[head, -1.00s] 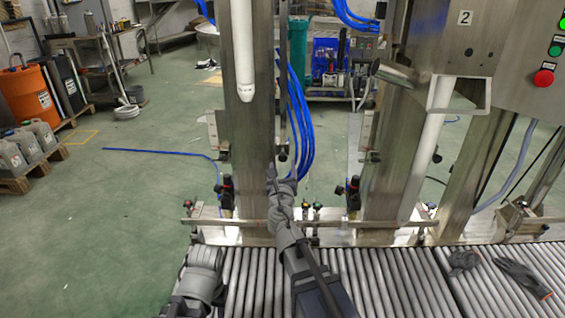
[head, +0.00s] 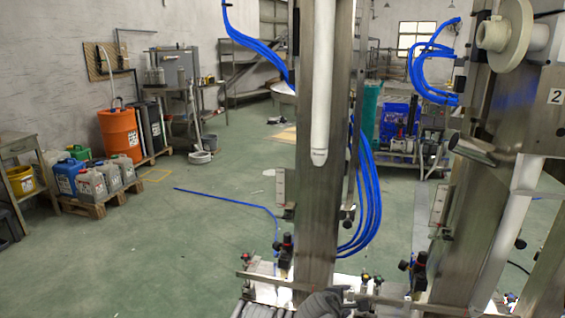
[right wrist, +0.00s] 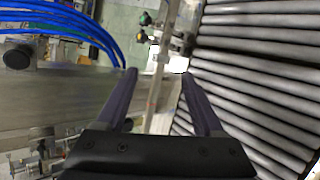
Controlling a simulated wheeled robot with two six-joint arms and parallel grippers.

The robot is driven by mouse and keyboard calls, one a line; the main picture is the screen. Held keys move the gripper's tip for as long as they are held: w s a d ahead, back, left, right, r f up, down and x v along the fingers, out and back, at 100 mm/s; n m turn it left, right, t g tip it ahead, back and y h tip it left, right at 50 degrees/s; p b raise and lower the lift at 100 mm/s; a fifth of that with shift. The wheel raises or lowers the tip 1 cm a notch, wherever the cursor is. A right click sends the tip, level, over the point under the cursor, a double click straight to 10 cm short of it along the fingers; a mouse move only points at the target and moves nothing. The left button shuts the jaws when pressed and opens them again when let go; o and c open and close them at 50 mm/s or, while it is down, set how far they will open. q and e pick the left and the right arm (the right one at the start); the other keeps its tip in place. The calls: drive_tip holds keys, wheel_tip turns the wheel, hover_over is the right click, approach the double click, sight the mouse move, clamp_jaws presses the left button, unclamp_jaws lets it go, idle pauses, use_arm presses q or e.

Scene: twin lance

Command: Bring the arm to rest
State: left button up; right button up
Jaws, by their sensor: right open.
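In the right wrist view my right gripper (right wrist: 160,75) is open, with its two dark fingers apart and nothing between them. Beyond the fingers are a steel frame beam and the roller conveyor (right wrist: 250,85). In the head view only a small dark grey part of my right arm shows at the bottom edge, in front of the steel column (head: 318,220). My left gripper is not in view.
A white lance (head: 321,90) hangs before the column. Blue hoses (head: 368,200) loop beside it. Small valves (head: 285,247) stand on the frame's low rail. Drums and canisters (head: 92,182) stand at the left. Green floor at the left is mostly clear.

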drive_tip(key=s+a+f+m+g+y, duration=0.2)
drive_tip(key=s+a+f+m+g, duration=0.15)
drive_tip(key=s, duration=0.25)
drive_tip(key=s+a+f+m+g+y+p, duration=0.1)
drive_tip(key=s+a+f+m+g, duration=0.1)
drive_tip(key=s+a+m, duration=0.25)
drive_tip(key=s+a+f+m+g+y, duration=0.2)
drive_tip(key=s+a+m+g, duration=0.1)
drive_tip(key=s+a, duration=0.3)
wheel_tip(320, 180, up, 29)
drive_tip(key=d+p, duration=0.1)
drive_tip(key=p, duration=2.8)
drive_tip(key=shift+s, duration=0.15)
drive_tip(key=shift+d+f, duration=0.1)
